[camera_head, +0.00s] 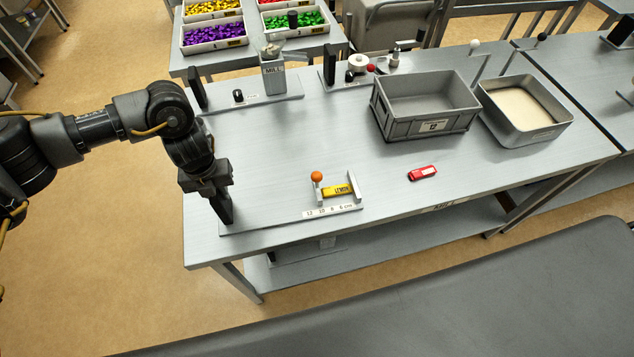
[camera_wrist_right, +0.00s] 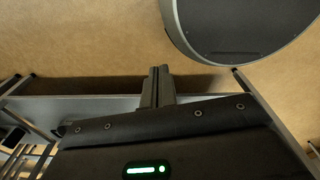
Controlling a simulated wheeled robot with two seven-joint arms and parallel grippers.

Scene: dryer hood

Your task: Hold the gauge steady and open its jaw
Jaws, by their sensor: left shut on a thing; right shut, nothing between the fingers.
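The gauge (camera_head: 285,217) is a flat grey plate near the front left of the table, with a white centimetre scale along its front edge. A sliding jaw with an orange ball knob (camera_head: 317,177) stands on it, and a fixed upright jaw (camera_head: 353,187) is at its right end. A yellow block marked LEMON (camera_head: 338,191) lies between the jaws. My left gripper (camera_head: 218,190) is shut on the black upright handle (camera_head: 225,209) at the gauge's left end. My right gripper (camera_wrist_right: 158,86) shows only in the right wrist view, shut and empty, with its fingers together, away from the gauge.
A grey crate (camera_head: 427,131) and a metal pan of pale material (camera_head: 550,138) stand at the back right. A mill (camera_head: 273,77) is at the back left. The table's middle is clear.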

